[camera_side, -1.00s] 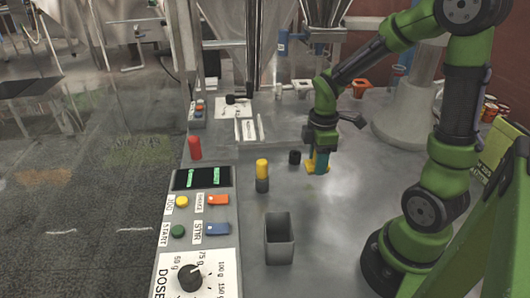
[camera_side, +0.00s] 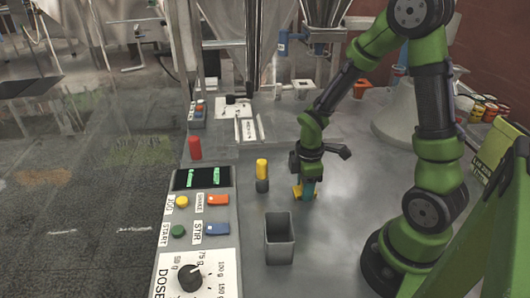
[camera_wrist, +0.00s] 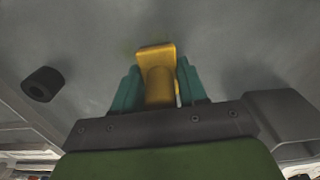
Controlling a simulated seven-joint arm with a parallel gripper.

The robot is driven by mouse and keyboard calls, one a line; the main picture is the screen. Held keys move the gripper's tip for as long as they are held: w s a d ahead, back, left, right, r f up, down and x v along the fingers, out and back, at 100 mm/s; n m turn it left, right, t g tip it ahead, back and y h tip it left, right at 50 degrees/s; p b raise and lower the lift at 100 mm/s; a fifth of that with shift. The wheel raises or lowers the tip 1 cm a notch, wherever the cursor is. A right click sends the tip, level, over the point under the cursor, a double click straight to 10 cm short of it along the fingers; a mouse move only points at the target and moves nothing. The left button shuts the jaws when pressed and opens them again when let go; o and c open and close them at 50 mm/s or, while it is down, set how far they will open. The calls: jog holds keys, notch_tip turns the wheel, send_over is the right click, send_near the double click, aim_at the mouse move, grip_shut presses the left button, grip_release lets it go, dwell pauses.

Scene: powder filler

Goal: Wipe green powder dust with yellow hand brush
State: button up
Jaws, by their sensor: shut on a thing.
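My gripper (camera_side: 308,187) points down at the grey work surface, its teal fingers shut on the yellow hand brush (camera_side: 297,193). In the wrist view the yellow brush (camera_wrist: 157,75) sits between the teal fingers of my gripper (camera_wrist: 160,88). The brush is low, at or just above the surface; I cannot tell whether it touches. A faint greenish tint of powder dust (camera_wrist: 132,47) shows on the surface just beyond the brush in the wrist view. In the side view I cannot make out the dust.
A yellow-and-black cylinder (camera_side: 262,175) stands left of my gripper. A grey open-topped bin (camera_side: 280,238) stands in front. The control panel (camera_side: 205,205) with buttons and a red cylinder (camera_side: 195,148) are at the left. A black cylinder (camera_wrist: 42,84) shows in the wrist view.

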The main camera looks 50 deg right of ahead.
aim_at(318, 196)
jog(key=shift+s+d+f, duration=0.1)
jog(key=shift+s+d, duration=0.2)
jog(key=shift+c, duration=0.4)
jog(key=shift+s+d+f, duration=0.2)
jog(key=shift+s+d, duration=0.85)
jog(key=shift+d, duration=0.25)
jog(key=shift+w+d, duration=0.3)
jog(key=shift+w, duration=0.35)
jog(key=shift+w+a, duration=1.35)
jog(key=shift+a, duration=0.1)
jog(key=shift+w+d, duration=0.15)
jog(key=shift+d, duration=0.85)
jog(key=shift+s+d, duration=1.05)
notch_tip(318, 196, up, 8)
